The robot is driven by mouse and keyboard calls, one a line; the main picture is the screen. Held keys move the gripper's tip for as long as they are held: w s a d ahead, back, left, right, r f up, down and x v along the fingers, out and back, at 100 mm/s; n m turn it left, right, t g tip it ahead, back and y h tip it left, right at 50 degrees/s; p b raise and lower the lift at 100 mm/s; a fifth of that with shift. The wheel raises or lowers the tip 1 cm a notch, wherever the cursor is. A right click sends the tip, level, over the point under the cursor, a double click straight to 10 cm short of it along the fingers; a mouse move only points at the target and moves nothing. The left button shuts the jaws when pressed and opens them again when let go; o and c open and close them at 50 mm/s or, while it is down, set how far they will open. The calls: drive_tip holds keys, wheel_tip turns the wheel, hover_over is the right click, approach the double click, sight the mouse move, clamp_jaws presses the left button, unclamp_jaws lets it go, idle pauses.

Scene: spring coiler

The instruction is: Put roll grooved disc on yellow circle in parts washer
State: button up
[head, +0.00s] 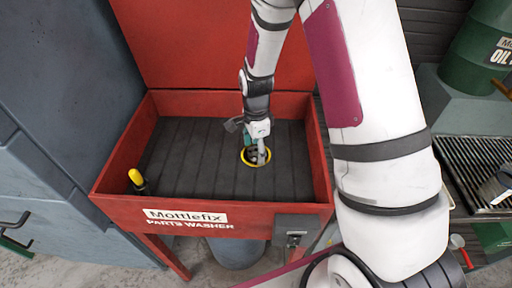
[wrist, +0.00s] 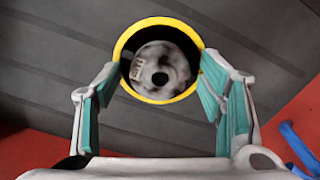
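The roll grooved disc (wrist: 160,72), a mottled grey metal disc with a dark centre hole, lies inside the yellow circle (wrist: 122,50) in the wrist view. The yellow circle (head: 244,162) is a ring around a dark area on the floor of the red parts washer (head: 120,205). My gripper (head: 257,152) is low over the ring in the head view and hides much of the disc there. In the wrist view its teal-padded fingers are spread on either side of the disc, with visible gaps between pads and disc.
A yellow-handled tool (head: 136,178) stands at the washer's left front corner. The rest of the ribbed dark floor (head: 190,150) is clear. Red walls surround the basin. A grill-like rack (head: 480,165) and a green drum (head: 480,45) are at the right.

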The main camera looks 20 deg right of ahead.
drive_tip(key=s+r+n+t, duration=0.1)
drive_tip(key=s+r+n, duration=0.15)
drive_tip(key=r, duration=0.75)
drive_tip(key=s+r+n, duration=0.2)
drive_tip(key=s+r, duration=0.1)
drive_tip(key=r, duration=0.8)
drive_tip(key=s+r+n+t, duration=0.1)
drive_tip(key=s+r+n, duration=0.3)
drive_tip(key=s, duration=0.6)
drive_tip(key=s+r+n+t, duration=0.1)
drive_tip(key=s+r+n, duration=0.3)
drive_tip(key=s+n, duration=0.5)
drive_tip(key=shift+s+d+r+t, duration=0.15)
drive_tip(key=shift+s+r+t, duration=0.2)
drive_tip(key=shift+s, duration=0.85)
drive_tip(key=shift+n, duration=0.25)
wheel_tip(320, 180, up, 3)
drive_tip(key=p, duration=0.2)
drive_tip(key=shift+r+t+p, duration=0.1)
drive_tip(key=shift+t+p, duration=0.15)
drive_tip(key=shift+p, duration=0.15)
